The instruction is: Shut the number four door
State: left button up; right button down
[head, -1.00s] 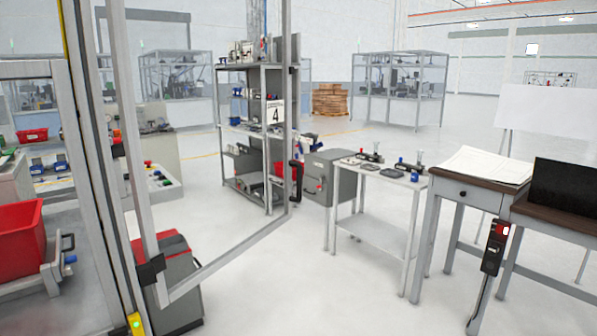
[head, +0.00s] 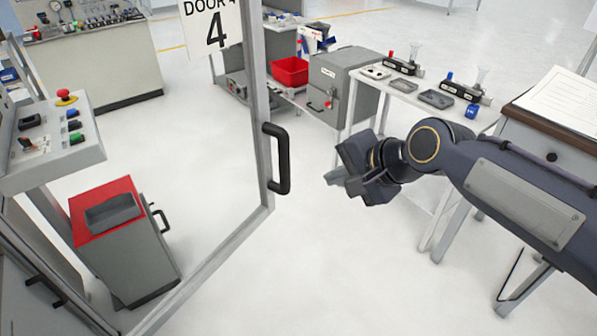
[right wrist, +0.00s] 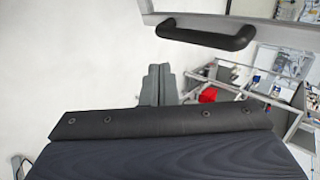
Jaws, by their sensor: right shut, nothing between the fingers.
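The number four door is a clear panel in a grey metal frame (head: 259,100), standing open, with a "DOOR 4" sign (head: 212,26) at its top. Its black handle (head: 281,158) is on the frame's right edge. In the right wrist view the handle (right wrist: 207,36) lies above the fingers, with a gap between. My right gripper (head: 332,178) is shut and empty, just right of the handle and apart from it. Its closed fingers (right wrist: 158,85) also show in the right wrist view. My left gripper is not in view.
A red-topped grey cart (head: 125,240) stands behind the panel at lower left. A control box (head: 50,140) with buttons is at far left. A small white table (head: 400,85) and a wooden-topped desk (head: 560,125) stand right. Floor below the handle is clear.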

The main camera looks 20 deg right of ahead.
jog(key=x, duration=0.3)
jog(key=w+r+x, duration=0.1)
jog(key=x, duration=0.2)
jog(key=p+x, duration=0.1)
jog(key=x, duration=0.3)
jog(key=shift+w+a+r, duration=0.25)
jog(key=shift+a, duration=0.05)
jog(key=shift+w+a, duration=0.25)
jog(key=shift+w, duration=0.1)
